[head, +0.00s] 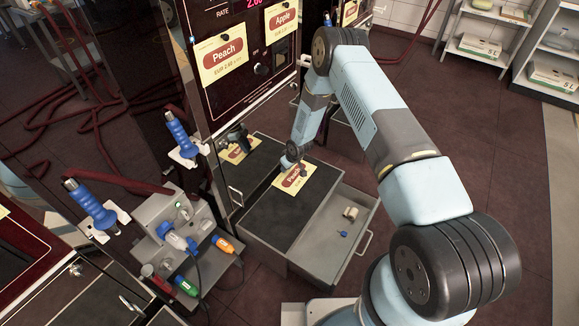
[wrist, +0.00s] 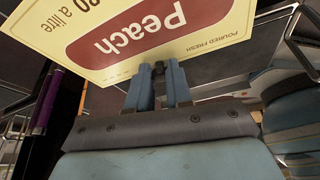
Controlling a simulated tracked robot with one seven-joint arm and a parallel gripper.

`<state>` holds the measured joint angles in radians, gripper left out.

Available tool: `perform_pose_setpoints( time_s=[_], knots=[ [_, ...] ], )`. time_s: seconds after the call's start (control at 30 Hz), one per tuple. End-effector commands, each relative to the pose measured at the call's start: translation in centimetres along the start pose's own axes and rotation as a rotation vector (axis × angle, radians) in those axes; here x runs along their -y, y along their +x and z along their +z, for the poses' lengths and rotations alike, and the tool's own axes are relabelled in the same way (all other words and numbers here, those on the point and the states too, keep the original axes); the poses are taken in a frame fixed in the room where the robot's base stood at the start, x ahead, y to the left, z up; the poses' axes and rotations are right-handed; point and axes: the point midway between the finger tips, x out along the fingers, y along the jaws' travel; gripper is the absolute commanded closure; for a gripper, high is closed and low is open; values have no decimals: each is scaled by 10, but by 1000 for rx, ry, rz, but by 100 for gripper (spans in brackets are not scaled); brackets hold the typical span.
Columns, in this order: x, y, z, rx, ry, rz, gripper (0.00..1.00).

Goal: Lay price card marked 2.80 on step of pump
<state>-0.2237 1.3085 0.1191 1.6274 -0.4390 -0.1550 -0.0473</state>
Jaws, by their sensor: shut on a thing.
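My gripper (wrist: 159,72) is shut on the edge of a cream price card (wrist: 190,48) with a dark red "Peach" label. The card appears upside down in the wrist view; its price ends in "80 a litre", with the front digit cut off. In the head view my gripper (head: 292,163) holds this card (head: 291,182) over the dark-topped step (head: 262,212) at the foot of the pump (head: 240,95). I cannot tell whether the card touches the step.
An open grey drawer (head: 338,228) with small items juts out beside the step. A Peach card (head: 222,60) and an Apple card (head: 283,20) hang on the pump front. Blue nozzles (head: 181,134) and a grey socket box (head: 170,222) stand at left. Shelves (head: 487,35) stand back right.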

Motion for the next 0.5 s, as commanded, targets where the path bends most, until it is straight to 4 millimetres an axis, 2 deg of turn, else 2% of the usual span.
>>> perform_pose_setpoints(
  time_s=[0.5],
  knots=[
    [0, 39, 18, 2, 2, 0, 100]
  ],
)
